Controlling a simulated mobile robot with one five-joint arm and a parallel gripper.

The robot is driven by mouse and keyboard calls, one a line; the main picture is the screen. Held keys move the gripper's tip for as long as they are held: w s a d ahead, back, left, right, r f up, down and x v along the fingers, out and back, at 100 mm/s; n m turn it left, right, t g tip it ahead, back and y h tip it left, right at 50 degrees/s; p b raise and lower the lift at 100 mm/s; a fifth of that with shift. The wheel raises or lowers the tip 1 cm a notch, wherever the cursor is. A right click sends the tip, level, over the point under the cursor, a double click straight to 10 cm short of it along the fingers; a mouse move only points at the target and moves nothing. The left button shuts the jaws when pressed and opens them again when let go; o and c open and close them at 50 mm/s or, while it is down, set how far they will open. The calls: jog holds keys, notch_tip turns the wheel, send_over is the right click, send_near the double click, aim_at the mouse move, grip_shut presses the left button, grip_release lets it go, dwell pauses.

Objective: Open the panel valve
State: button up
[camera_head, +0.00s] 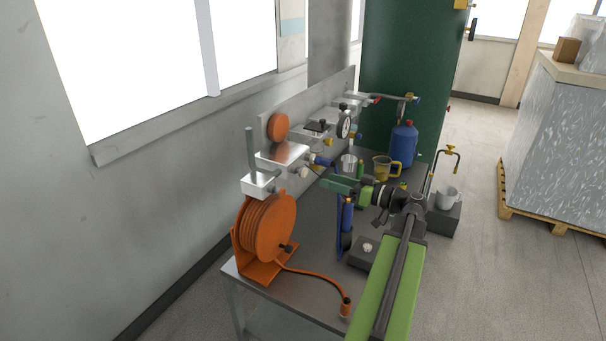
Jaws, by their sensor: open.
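A grey panel (296,112) stands along the wall behind the bench, with several metal fittings on it. A blue-handled fitting (322,161) sticks out from its near block. A red-tipped fitting (375,98) is at the far end. I cannot tell for sure which of these is the panel valve. My gripper (345,190), with green fingers, is open in front of the panel, close to the blue-handled fitting and apparently apart from it. The fingers partly overlap each other in this view.
An orange hose reel (266,228) stands at the bench's near left, its hose lying on the bench (312,285). A blue upright item (347,214) is just below my gripper. A green tank (415,65) rises beyond.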

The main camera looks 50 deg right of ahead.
aim_at(306, 173)
jog(key=x, duration=1)
jog(key=shift+d, duration=0.1)
jog(key=shift+c, duration=0.2)
grip_shut()
